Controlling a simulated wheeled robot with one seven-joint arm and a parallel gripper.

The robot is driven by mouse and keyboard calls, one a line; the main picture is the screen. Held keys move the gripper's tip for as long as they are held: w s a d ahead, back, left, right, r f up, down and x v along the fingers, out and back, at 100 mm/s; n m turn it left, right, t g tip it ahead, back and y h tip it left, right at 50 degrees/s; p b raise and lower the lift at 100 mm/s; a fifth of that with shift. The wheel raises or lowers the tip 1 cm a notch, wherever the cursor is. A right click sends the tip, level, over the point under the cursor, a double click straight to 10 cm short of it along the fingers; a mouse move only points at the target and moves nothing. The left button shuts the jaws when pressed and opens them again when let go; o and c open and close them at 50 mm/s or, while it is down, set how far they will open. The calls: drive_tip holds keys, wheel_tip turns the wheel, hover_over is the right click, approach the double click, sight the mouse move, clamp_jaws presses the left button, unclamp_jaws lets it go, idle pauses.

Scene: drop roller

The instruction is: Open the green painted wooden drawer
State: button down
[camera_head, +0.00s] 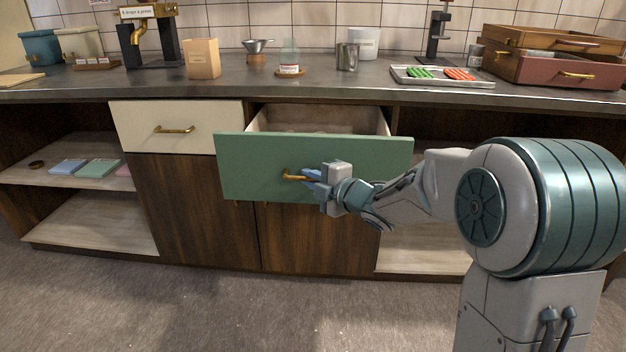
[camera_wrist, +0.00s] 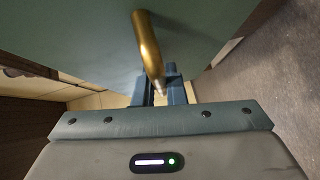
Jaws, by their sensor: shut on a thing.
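The green drawer (camera_head: 250,165) is pulled well out from the counter in the head view, and part of its pale inside shows behind the front panel. Its green front (camera_wrist: 85,40) also fills the upper part of the wrist view. A brass handle (camera_head: 288,177) is on the front panel. My gripper (camera_head: 311,176) is at the handle, and its blue fingers are shut on the handle's right part. In the wrist view the brass handle (camera_wrist: 148,45) runs down between the two blue fingers (camera_wrist: 167,92). The bottom of the drawer's inside is mostly hidden.
A cream drawer (camera_head: 200,125) beside it on the left is shut. The counter top (camera_head: 225,88) above holds a beige box (camera_head: 202,58), small vessels and a tray (camera_head: 442,84). Open shelves lie on both sides. The floor (camera_head: 200,300) in front is clear.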

drive_tip(key=shift+s+a, duration=0.1)
drive_tip(key=shift+s, duration=0.3)
drive_tip(key=c, duration=1.5)
unclamp_jaws()
drive_tip(key=shift+d, duration=0.2)
drive_tip(key=shift+p+v, duration=1.8)
drive_tip(key=shift+v, duration=5)
drive_tip(key=shift+a, duration=0.1)
